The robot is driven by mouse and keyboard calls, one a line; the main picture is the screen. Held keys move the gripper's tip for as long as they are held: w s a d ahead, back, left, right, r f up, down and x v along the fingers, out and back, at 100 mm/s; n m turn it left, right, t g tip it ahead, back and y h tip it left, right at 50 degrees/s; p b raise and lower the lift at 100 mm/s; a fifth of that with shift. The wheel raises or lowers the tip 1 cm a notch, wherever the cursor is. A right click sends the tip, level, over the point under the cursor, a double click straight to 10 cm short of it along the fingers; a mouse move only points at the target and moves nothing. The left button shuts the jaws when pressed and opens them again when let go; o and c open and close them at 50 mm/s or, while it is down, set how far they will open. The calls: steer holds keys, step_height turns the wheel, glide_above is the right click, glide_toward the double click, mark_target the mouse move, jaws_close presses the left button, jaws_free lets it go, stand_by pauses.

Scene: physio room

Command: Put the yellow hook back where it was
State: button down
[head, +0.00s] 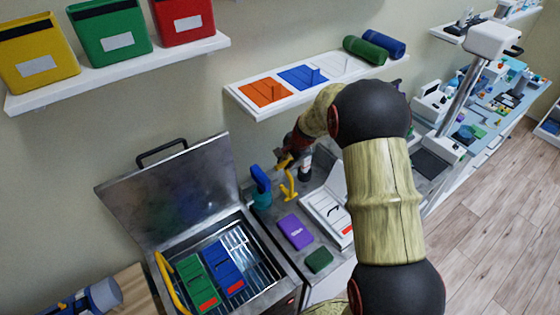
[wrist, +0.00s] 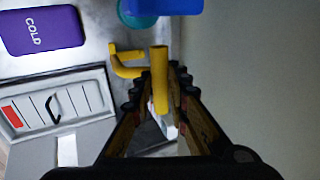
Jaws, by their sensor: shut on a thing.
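The yellow hook (head: 289,187) is a bent bar with an upturned end. In the wrist view its straight shank (wrist: 160,78) lies between the fingers of my gripper (wrist: 157,90), which is shut on it, and its bent part (wrist: 127,64) points left. In the head view my gripper (head: 287,156) is by the wall, over the back of the counter, with the hook below it. I cannot tell whether the hook touches the counter. My arm hides part of the counter.
A blue-and-teal object (head: 261,184) stands just left of the hook. A purple COLD pack (head: 295,232), a green pack (head: 319,261) and a white case (head: 325,212) lie nearby. An open metal tank (head: 205,262) is at left, with a yellow curved bar (head: 170,283). A shelf (head: 262,112) hangs above.

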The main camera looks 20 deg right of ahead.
steer(key=shift+w+a+f, duration=0.1)
steer(key=shift+w+f, duration=0.15)
steer(key=shift+w, duration=0.25)
steer(key=shift+w+a+f, duration=0.1)
steer(key=shift+w+f, duration=0.15)
steer(key=shift+w, duration=0.25)
steer(key=shift+w+a+f, duration=0.2)
steer(key=shift+w+f, duration=0.7)
steer(key=shift+w, duration=0.1)
steer(key=shift+f, duration=0.2)
steer(key=c, duration=1.7)
jaws_free()
steer(key=shift+r, duration=0.15)
